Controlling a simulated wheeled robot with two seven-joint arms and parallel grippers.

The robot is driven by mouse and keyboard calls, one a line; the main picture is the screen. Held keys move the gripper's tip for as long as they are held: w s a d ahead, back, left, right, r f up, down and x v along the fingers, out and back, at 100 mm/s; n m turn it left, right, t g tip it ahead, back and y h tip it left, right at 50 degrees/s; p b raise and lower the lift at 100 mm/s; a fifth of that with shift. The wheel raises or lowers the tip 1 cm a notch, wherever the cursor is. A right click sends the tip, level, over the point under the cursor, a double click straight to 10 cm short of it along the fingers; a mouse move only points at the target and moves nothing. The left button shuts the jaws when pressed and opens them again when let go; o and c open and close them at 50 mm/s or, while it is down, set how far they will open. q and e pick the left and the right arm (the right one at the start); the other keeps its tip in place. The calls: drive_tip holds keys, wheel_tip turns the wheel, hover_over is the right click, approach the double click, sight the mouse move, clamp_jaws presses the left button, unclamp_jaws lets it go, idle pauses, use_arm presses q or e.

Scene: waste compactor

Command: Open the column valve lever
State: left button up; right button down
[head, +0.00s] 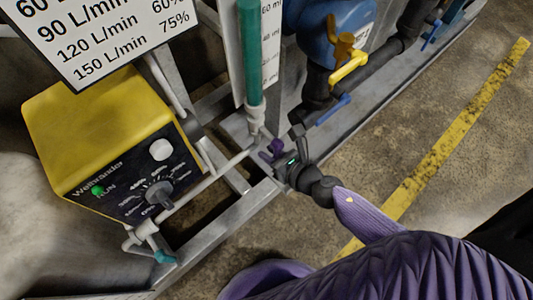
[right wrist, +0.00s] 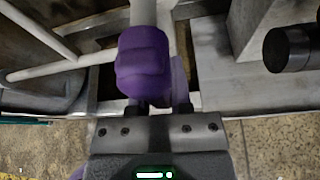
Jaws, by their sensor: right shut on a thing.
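The column is a green-filled tube (head: 251,55) with a white fitting at its foot in the head view. A small purple valve lever (head: 277,147) sits close to that foot. My right gripper (head: 279,158) is at the lever, shut on it. In the right wrist view the purple valve piece (right wrist: 145,60) lies under a white pipe, in front of my right gripper (right wrist: 161,100). The exact contact between fingers and lever is partly hidden. My left gripper is not in view.
A yellow box with a dial (head: 110,150) stands left. White pipes and a grey metal frame (head: 235,222) run around the valve. Blue and yellow valve handles (head: 348,66) are at upper right. Floor with a yellow stripe (head: 440,150) is open at right.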

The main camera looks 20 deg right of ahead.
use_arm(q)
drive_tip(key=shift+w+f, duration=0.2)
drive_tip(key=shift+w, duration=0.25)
use_arm(e)
drive_tip(key=shift+w+d+n+h, duration=0.1)
drive_tip(key=shift+d+n+h, duration=0.3)
drive_tip(key=shift+n, duration=0.2)
drive_tip(key=c, duration=0.5)
unclamp_jaws()
drive_tip(key=shift+c, duration=0.2)
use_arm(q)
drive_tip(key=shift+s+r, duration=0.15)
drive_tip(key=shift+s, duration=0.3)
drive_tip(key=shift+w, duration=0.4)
use_arm(e)
drive_tip(key=v, duration=1)
drive_tip(key=shift+f, duration=0.2)
